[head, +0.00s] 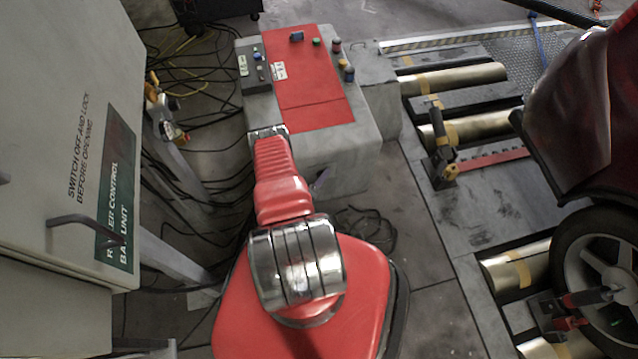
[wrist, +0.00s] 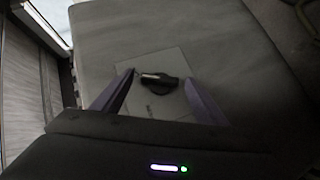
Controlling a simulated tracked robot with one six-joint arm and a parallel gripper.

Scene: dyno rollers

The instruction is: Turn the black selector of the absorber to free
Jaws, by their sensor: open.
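In the wrist view, the black selector (wrist: 166,86) is a round knob with a pale bar on it, mounted on a light plate (wrist: 172,108) on a grey face. The bar lies nearly level in the picture. My gripper (wrist: 160,71) is open, with one purple finger on each side of the selector. I cannot tell how far the fingers are from the face. In the head view, a purple finger of my gripper (head: 320,181) shows by the near side of a grey box (head: 325,152) with a red top. My arm hides the selector there. The plate's lettering is unreadable.
Several small knobs and buttons (head: 316,42) sit on the box's red top. A grey cabinet (head: 60,130) stands close on the left. Cables lie on the floor behind it. Brass rollers (head: 455,79) and a wheeled vehicle (head: 590,120) are on the right.

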